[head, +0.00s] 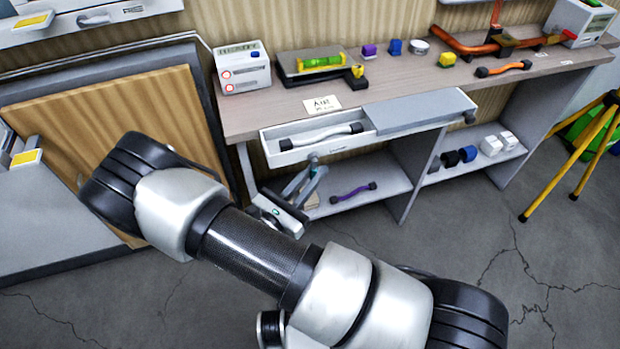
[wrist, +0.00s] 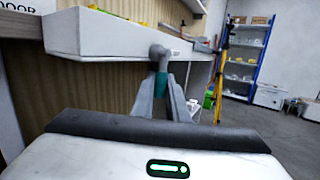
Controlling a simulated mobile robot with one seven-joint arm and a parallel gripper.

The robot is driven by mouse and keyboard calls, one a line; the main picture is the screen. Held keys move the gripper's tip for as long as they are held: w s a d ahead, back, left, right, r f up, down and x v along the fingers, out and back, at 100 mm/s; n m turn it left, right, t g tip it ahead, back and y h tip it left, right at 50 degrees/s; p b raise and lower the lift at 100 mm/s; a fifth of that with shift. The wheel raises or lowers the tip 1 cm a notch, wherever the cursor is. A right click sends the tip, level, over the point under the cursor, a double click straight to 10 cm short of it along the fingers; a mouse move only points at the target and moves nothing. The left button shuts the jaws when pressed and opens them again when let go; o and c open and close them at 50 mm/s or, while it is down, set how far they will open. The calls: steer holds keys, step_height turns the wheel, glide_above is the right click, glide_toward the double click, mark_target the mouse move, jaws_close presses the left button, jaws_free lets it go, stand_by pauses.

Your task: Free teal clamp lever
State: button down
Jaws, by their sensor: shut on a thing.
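The teal clamp lever (wrist: 160,85) shows in the wrist view as a narrow teal piece below a grey rounded knuckle (wrist: 158,51), close to the corner of a white drawer (wrist: 100,36). My gripper (wrist: 163,88) is shut on the lever, with a finger on each side of it. The fingers hide much of the lever. In the head view my gripper (head: 312,168) reaches up just below the drawer's front (head: 325,147), and I cannot make out the teal there.
The drawer is open under the bench (head: 285,108) and holds a white bar with black ends (head: 321,137). A purple bar (head: 353,193) lies on the lower shelf behind my gripper. A yellow tripod (head: 580,160) stands at the right. The cracked floor in front is clear.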

steer(key=shift+d+n+t, duration=0.15)
steer(key=shift+n+t, duration=0.15)
steer(key=shift+t, duration=0.2)
steer(key=c, duration=1.7)
jaws_free()
steer(key=shift+c, duration=0.2)
steer(key=v, duration=1.7)
steer(key=shift+s, duration=0.1)
